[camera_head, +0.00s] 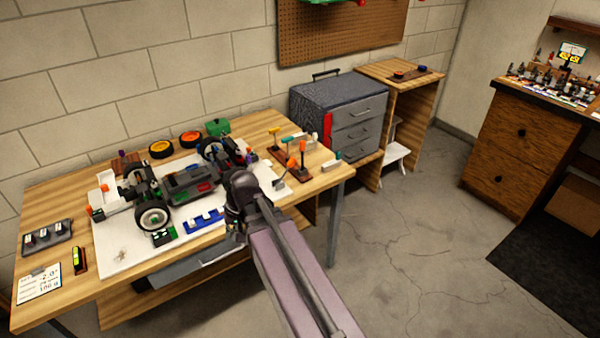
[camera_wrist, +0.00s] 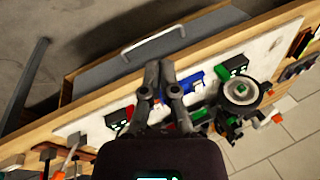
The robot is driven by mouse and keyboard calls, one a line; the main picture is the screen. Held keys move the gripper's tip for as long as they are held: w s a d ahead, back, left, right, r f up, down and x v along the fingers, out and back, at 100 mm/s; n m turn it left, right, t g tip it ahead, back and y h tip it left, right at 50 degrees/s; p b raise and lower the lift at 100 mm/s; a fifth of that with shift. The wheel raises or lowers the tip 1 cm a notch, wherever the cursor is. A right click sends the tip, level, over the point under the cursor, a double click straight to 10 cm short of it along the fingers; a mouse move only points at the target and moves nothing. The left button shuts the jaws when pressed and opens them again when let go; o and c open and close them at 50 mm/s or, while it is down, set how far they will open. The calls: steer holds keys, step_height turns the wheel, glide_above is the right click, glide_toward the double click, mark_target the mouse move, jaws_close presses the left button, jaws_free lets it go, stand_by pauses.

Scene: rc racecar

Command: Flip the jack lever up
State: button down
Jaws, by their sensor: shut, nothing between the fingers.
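The RC car (camera_head: 190,183) stands on a white board on the workbench, wheels showing; one front wheel also shows in the wrist view (camera_wrist: 241,90). White parts with orange pieces sit beside the car at the left (camera_head: 103,196), and another orange piece (camera_head: 291,163) stands on its right. I cannot tell which of these is the jack lever. My gripper (camera_wrist: 159,66) is shut and empty over the board's front edge, near the blue tray (camera_wrist: 193,82). In the head view my arm hides most of the gripper and the board behind it.
The blue tray (camera_head: 205,218) and a black-green block (camera_head: 163,237) lie on the board's front. A grey drawer (camera_head: 200,262) is below the bench top. Screwdrivers in a wooden stand (camera_head: 290,150) are at the right. A grey toolbox (camera_head: 340,112) stands beyond.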

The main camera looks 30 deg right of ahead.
steer(key=w+d+f+m+t+y+b, duration=0.3)
steer(key=w+d+f+m+t+b, duration=0.15)
steer(key=w+d+b, duration=0.3)
steer(key=m+t+b, duration=0.9)
steer(key=m+b, duration=0.2)
steer(key=b, duration=0.4)
glide_toward(286, 171)
steer(key=a+f, duration=0.3)
steer(key=a, duration=0.3)
steer(key=s+d+m+t+h+b, duration=0.2)
steer(key=d+m+t+b, duration=0.2)
steer(key=d, duration=0.8)
steer(key=shift+d+f+m+b, duration=0.45)
steer(key=shift+m+b, duration=0.1)
steer(key=shift+b, duration=0.2)
steer(key=shift+w, duration=0.2)
steer(key=p+x, duration=0.1)
steer(key=x, duration=0.8)
steer(key=shift+w+d+r+p, duration=0.15)
steer(key=shift+r+p, duration=0.05)
steer(key=shift+p, duration=0.1)
steer(key=shift+w+a+r+p, duration=0.1)
steer(key=shift+a+r+p, duration=0.8)
steer(key=shift+a, duration=0.15)
steer(key=shift+a+r+p, duration=0.4)
steer(key=shift+a, duration=0.2)
